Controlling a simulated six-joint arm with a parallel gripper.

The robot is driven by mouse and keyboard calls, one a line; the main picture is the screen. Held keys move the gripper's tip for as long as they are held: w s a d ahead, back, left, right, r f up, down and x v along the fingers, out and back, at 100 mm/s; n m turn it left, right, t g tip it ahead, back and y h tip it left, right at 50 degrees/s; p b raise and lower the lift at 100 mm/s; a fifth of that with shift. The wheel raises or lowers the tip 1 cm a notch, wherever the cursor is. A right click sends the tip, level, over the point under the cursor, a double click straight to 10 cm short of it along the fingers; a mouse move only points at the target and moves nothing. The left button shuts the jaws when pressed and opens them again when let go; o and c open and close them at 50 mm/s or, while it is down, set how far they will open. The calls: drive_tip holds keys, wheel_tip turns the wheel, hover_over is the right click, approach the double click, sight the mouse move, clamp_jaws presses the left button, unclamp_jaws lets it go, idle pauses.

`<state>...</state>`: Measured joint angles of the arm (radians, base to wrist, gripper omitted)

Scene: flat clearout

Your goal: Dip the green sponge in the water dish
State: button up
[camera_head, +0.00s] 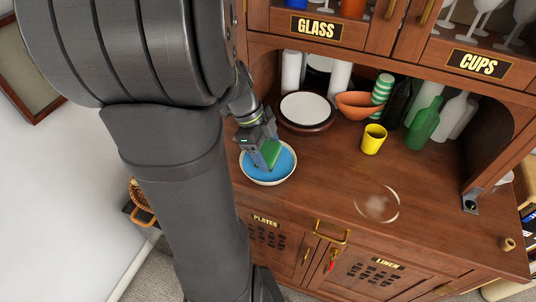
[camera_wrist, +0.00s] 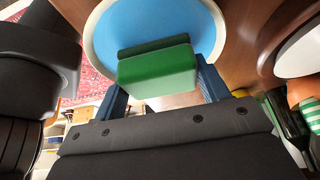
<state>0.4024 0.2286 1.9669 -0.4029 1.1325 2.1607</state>
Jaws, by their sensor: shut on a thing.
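The green sponge (camera_head: 271,151) is held between the fingers of my gripper (camera_head: 262,150), at the water dish. The water dish (camera_head: 283,176) is a round bowl with a pale rim and blue water, standing on the wooden counter at the left. In the wrist view the sponge (camera_wrist: 158,70) sits between my two blue-grey fingers (camera_wrist: 160,85), in front of the blue water. The water dish (camera_wrist: 97,38) fills the top of that view. The sponge overlaps the water in both views; I cannot tell how deep its lower edge is.
A white plate on a dark round stand (camera_head: 304,112), an orange bowl (camera_head: 358,105), a yellow cup (camera_head: 373,139) and green bottles (camera_head: 423,124) stand behind and to the right. A clear glass disc or dish (camera_head: 377,204) lies at the front right. Counter around it is free.

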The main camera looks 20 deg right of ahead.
sight(273, 150)
drive_tip(key=shift+r, duration=2.15)
drive_tip(key=shift+w, duration=0.1)
